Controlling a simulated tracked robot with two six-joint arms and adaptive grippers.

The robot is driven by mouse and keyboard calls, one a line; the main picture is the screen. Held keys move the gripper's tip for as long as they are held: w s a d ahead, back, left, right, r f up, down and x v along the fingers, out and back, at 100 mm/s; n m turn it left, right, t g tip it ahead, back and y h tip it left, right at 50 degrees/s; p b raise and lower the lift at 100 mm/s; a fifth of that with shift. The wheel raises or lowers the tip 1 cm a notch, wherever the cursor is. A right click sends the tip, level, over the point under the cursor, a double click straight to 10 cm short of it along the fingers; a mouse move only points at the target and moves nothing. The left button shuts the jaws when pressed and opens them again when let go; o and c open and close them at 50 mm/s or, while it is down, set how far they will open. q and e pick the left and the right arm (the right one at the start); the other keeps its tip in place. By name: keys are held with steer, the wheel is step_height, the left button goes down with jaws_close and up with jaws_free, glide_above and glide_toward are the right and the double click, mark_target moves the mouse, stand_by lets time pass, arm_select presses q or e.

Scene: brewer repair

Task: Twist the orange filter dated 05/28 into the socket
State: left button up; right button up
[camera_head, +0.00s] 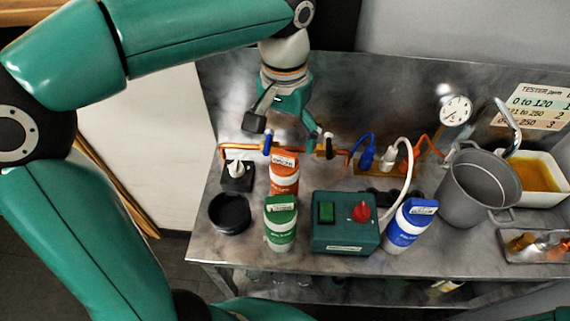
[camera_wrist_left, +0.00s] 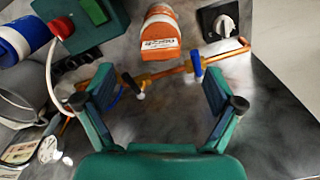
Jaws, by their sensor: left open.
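The orange filter (camera_head: 284,181) stands upright behind a green bottle-shaped filter (camera_head: 281,230), just in front of the copper pipe. Its white label is too small to read surely. It also shows in the wrist view (camera_wrist_left: 158,24), at the top middle. My left gripper (camera_head: 287,132) is open and empty, above and behind the orange filter, over the pipe. In the wrist view its two fingers (camera_wrist_left: 157,103) are spread wide, with the filter beyond them. I cannot tell which part is the socket. My right gripper is not in view.
A black round cup (camera_head: 230,213), a teal switch box (camera_head: 345,240), a blue-and-white filter (camera_head: 404,230) and a grey pot (camera_head: 470,190) crowd the metal table. The table's back left is bare.

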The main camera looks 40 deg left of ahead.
mark_target(285, 153)
arm_select(q)
step_height(285, 153, down, 10)
steer(key=shift+f, duration=0.25)
steer(key=shift+c, duration=0.2)
steer(key=c, duration=1.3)
steer(key=o, duration=0.7)
steer(key=c, duration=0.6)
steer(key=shift+r+p, duration=1.85)
steer(key=shift+r, duration=0.7)
